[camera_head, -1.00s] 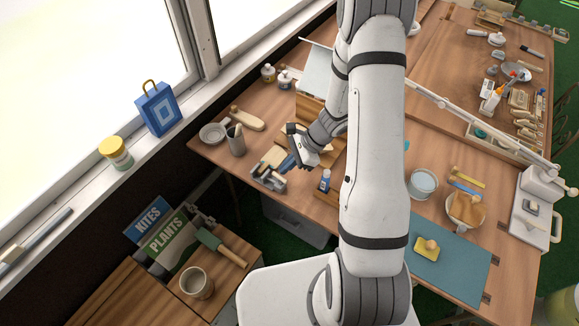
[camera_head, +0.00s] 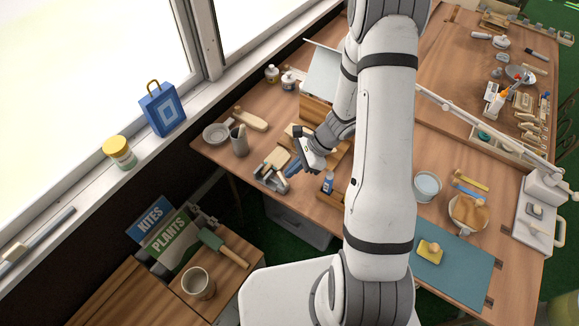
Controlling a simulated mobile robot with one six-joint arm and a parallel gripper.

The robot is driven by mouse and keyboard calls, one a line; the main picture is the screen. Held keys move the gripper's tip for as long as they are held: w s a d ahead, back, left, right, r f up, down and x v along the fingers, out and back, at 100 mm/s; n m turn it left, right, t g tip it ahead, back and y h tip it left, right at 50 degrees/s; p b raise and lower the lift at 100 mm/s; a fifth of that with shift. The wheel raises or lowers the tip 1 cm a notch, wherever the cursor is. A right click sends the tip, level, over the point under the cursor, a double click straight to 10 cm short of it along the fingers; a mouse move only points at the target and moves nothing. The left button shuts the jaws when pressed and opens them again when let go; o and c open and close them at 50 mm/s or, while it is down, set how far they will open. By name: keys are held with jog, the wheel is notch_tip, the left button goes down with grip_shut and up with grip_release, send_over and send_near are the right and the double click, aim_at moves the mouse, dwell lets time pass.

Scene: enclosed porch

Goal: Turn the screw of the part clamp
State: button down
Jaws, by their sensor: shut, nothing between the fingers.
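The part clamp (camera_head: 268,181) is a small grey vise at the near left edge of the wooden workbench. A pale wooden piece (camera_head: 277,160) lies at its far side; I cannot tell whether the jaws grip it. My gripper (camera_head: 296,170) is shut and empty, pointing down just to the right of the clamp. A small blue part shows between them, and I cannot tell whether it belongs to the clamp or to my fingers. The clamp's screw is too small to make out, and contact with it cannot be told.
A small blue bottle (camera_head: 328,182) stands close to the right of my gripper. A cup (camera_head: 239,141), a dish (camera_head: 216,134) and a wooden brush (camera_head: 250,119) are left of the clamp. A box with a raised pale panel (camera_head: 322,74) stands behind.

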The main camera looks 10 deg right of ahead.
aim_at(283, 181)
jog(key=w+d+r+p, duration=0.4)
jog(key=r+p, duration=0.1)
jog(key=r, duration=0.2)
jog(key=shift+w+d, duration=0.15)
jog(key=c, duration=2.1)
grip_release()
jog(key=shift+w+d+r, duration=0.1)
jog(key=shift+w, duration=0.05)
jog(key=shift+o, duration=0.8)
jog(key=o, duration=0.5)
jog(key=s+a+n+h, duration=0.1)
jog(key=n, duration=0.3)
jog(key=s+a+n+h, duration=0.1)
jog(key=n, duration=0.3)
jog(key=s+a+f+n+h+b, duration=0.1)
jog(key=n, duration=0.3)
jog(key=shift+s+a+g+h, duration=0.25)
jog(key=shift+a+g+h, duration=0.05)
jog(key=shift+a+g, duration=0.1)
jog(key=shift+s+a+f+n+t+h+b, duration=0.15)
jog(key=shift+s+a+f+n+h+b, duration=0.3)
jog(key=shift+f+n, duration=0.9)
jog(key=shift+s+a+f+n+t+h, duration=0.1)
jog(key=shift+a+f+n+h, duration=0.2)
jog(key=shift+a+f+n, duration=0.7)
jog(key=shift+s+a+f+n+t+h+b, duration=0.15)
jog(key=shift+s+a+f+n+h+b, duration=0.15)
jog(key=shift+f+n, duration=1.4)
